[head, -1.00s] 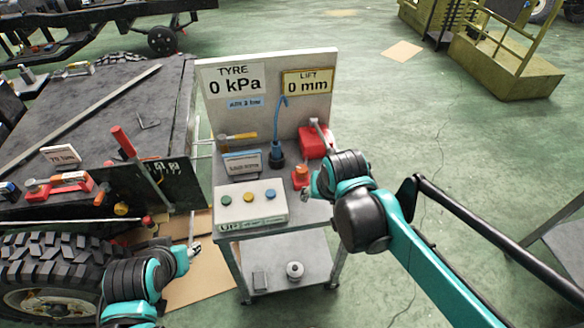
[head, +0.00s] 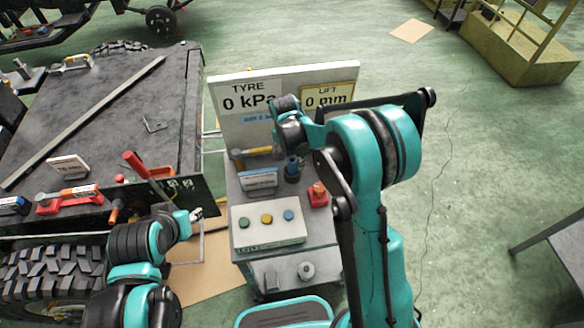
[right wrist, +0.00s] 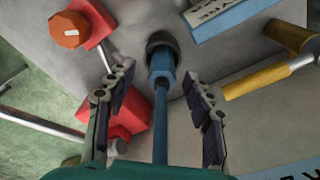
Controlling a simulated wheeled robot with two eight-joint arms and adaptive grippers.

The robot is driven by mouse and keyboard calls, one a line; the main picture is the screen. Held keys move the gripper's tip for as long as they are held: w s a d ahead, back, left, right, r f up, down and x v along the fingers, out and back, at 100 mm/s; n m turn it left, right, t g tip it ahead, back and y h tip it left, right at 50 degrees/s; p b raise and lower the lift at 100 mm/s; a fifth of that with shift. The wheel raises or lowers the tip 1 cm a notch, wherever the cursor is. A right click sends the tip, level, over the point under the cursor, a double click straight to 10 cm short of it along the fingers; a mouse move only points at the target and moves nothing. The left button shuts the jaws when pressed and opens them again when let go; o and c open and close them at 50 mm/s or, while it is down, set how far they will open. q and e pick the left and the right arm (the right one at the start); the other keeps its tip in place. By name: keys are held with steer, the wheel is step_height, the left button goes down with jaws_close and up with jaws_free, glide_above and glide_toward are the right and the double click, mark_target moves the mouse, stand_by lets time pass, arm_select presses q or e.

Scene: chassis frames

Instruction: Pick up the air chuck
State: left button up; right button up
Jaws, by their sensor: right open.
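The air chuck (head: 292,168) is a blue fitting seated in a dark round holder on the cart top, partly hidden by my right arm in the head view. In the right wrist view the air chuck (right wrist: 162,62) stands at upper centre, with its blue hose running down the picture between my fingers. My right gripper (right wrist: 160,80) is open, with one finger on each side of the chuck and hose. No finger visibly touches it. My left gripper (head: 196,214) is small at the left of the cart; its jaws cannot be made out.
A button box (head: 268,222) and a red base with an orange knob (head: 317,196) stand nearby on the cart. A yellow-handled hammer (right wrist: 258,80) lies beside the chuck. A red block (right wrist: 128,118) is behind my left-hand finger. The upright sign board (head: 235,128) stands behind.

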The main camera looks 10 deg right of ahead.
mark_target(292, 168)
steer(key=f, duration=0.1)
steer(key=f+b, duration=0.1)
steer(key=f, duration=0.1)
steer(key=w+f, duration=0.1)
steer(key=shift+w+d+f, duration=0.1)
steer(key=shift+d+f, duration=0.15)
steer(key=shift+f, duration=0.15)
steer(key=shift+r, duration=0.1)
jaws_close()
steer(key=shift+r, duration=0.1)
